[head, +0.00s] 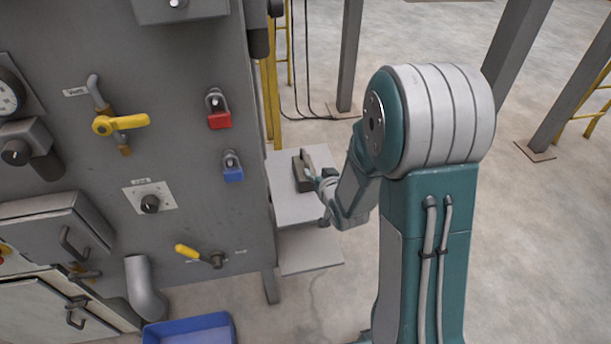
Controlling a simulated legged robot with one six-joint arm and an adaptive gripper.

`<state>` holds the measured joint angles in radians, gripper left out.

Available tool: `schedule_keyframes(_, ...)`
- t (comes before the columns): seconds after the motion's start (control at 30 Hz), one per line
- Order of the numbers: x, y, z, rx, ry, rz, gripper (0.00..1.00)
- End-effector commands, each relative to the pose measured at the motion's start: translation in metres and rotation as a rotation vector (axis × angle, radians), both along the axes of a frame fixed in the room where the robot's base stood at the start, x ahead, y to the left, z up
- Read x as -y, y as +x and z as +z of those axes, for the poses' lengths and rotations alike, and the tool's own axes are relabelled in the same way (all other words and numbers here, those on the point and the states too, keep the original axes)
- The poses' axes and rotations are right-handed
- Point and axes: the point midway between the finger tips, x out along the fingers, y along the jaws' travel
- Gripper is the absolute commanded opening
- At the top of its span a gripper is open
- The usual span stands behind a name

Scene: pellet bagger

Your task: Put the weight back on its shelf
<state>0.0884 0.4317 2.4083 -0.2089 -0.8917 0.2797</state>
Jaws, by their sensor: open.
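The weight (301,176) is a dark block with a handle on top. It rests on the upper light-grey shelf (295,208) at the right side of the machine. My gripper (318,181) is open and right beside the weight's handle, on its right side. The fingers partly overlap the weight, and I cannot tell whether they touch it.
The machine panel (190,140) stands close on the left, with a yellow valve handle (122,122), a red padlock (219,118) and a blue padlock (232,170) jutting out. A blue bin (190,330) is on the floor.

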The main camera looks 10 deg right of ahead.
Motion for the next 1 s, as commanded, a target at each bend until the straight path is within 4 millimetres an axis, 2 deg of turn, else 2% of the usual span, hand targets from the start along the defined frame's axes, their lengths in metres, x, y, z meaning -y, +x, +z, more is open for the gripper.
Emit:
schedule_keyframes(0.2, -0.004, 0.033, -0.014, -0.003, -0.001, 0.001, 0.60)
schedule_keyframes(0.43, -0.006, 0.052, -0.017, -0.001, -0.002, 0.001, 0.60)
schedule_keyframes(0.7, -0.013, 0.090, -0.024, -0.002, -0.001, 0.001, 0.60)
schedule_keyframes(1.0, -0.014, 0.097, -0.027, -0.002, -0.001, 0.000, 0.60)
